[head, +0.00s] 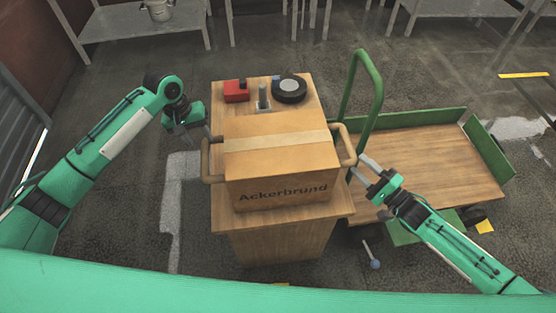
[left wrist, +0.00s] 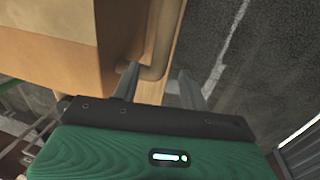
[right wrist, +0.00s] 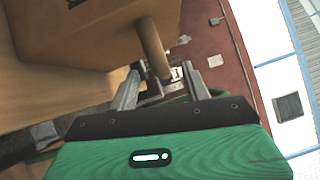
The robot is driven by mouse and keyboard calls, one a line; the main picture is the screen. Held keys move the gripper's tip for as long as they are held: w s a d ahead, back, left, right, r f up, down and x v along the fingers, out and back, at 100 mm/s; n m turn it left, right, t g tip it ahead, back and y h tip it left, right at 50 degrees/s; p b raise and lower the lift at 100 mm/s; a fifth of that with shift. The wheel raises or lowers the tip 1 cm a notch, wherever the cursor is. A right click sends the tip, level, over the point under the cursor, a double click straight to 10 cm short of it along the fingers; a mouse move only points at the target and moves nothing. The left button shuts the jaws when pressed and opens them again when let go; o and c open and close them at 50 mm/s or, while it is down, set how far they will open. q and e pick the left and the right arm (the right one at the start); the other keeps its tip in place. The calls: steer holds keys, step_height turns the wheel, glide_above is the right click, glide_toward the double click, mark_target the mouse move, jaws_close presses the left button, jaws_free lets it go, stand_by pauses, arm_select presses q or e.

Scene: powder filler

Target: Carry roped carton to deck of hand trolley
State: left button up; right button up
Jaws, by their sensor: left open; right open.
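The roped carton (head: 280,165), marked "Ackerbrund", sits on a wooden stand (head: 275,240) and has a rope handle on each side. My left gripper (head: 200,135) is open beside the left rope handle (head: 206,162); in the left wrist view that handle (left wrist: 157,65) reaches down between the fingers. My right gripper (head: 362,168) is open at the right rope handle (head: 346,145); in the right wrist view this handle (right wrist: 154,48) runs down between the fingers. Contact cannot be told. The hand trolley's wooden deck (head: 430,165) is empty, to the right of the stand.
A red box (head: 236,91) and a black tape roll (head: 289,89) lie behind the carton. A small blue-ended object (head: 374,263) lies on the floor.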

mark_target(204, 143)
arm_select(q)
steer(key=shift+w+d+f, duration=0.1)
steer(key=shift+d+f, duration=0.1)
steer(key=shift+f, duration=0.7)
steer(key=shift+s+d+f, duration=0.1)
steer(key=shift+d+f, duration=0.05)
steer(key=shift+f, duration=0.7)
steer(key=shift+w+d+f, duration=0.1)
steer(key=shift+d+f, duration=0.1)
steer(key=shift+f, duration=0.7)
arm_select(e)
steer(key=shift+x, duration=2.75)
arm_select(q)
steer(key=shift+c, duration=0.2)
arm_select(e)
steer(key=shift+c, duration=0.2)
arm_select(q)
jaws_close()
arm_select(e)
jaws_close()
arm_select(q)
steer(key=shift+w+r, duration=0.15)
steer(key=shift+r, duration=0.15)
arm_select(e)
steer(key=shift+r, duration=0.4)
steer(key=shift+w, duration=0.1)
